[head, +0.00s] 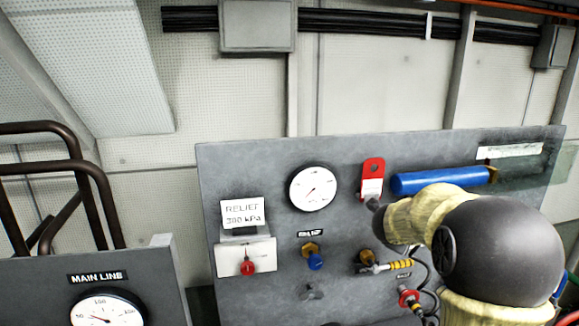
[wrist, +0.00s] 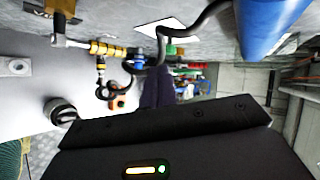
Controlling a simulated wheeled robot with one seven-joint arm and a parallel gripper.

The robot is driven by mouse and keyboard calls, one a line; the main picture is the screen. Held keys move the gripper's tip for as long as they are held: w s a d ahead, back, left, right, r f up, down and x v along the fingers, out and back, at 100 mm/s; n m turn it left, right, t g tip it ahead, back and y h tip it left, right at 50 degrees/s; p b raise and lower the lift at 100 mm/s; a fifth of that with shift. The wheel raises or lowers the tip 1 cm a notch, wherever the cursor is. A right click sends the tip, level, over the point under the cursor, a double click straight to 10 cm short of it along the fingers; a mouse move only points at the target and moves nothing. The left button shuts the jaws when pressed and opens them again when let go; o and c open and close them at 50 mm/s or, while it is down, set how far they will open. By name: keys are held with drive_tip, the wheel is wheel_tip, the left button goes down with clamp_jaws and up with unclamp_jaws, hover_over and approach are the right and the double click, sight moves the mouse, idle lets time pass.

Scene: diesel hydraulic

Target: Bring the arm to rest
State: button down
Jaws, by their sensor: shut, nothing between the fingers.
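My arm (head: 500,245), with a dark round joint and tan sleeves, reaches from the lower right across the right part of a grey panel (head: 245,175). Its far end overlaps the panel just below a red lockout tag; whether it touches is unclear. In the wrist view my gripper (wrist: 157,87) shows as dark fingers beyond a black housing with a small lit strip. The fingers are shut and nothing is seen held. Their tips are hard to make out against the background.
The panel carries a white gauge (head: 313,188), a red tag (head: 372,178), a blue cylinder (head: 440,180), a RELIEF sign (head: 242,212) and yellow-banded hose fittings (head: 400,264). A MAIN LINE panel (head: 150,268) and brown rails (head: 85,165) stand left. The space above the grey panel is clear.

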drive_tip(key=s+a+f+n+y+b, duration=0.1)
drive_tip(key=s+a+f+n+y, duration=0.35)
drive_tip(key=a+n, duration=0.3)
drive_tip(key=s+a+f+n+y+b, duration=0.25)
drive_tip(key=s+a+f+n, duration=0.2)
drive_tip(key=a+n, duration=0.35)
drive_tip(key=s+a+f+n+g, duration=0.1)
drive_tip(key=s+f+n+g, duration=0.2)
drive_tip(key=s, duration=0.6)
drive_tip(key=s+a+f+n+g+y+b, duration=0.1)
drive_tip(key=s+f+n+g, duration=0.1)
drive_tip(key=s+f+n, duration=0.6)
drive_tip(key=shift+s+a+n+g, duration=0.3)
drive_tip(key=shift+s+n+g, duration=0.1)
drive_tip(key=shift+s+n, duration=0.2)
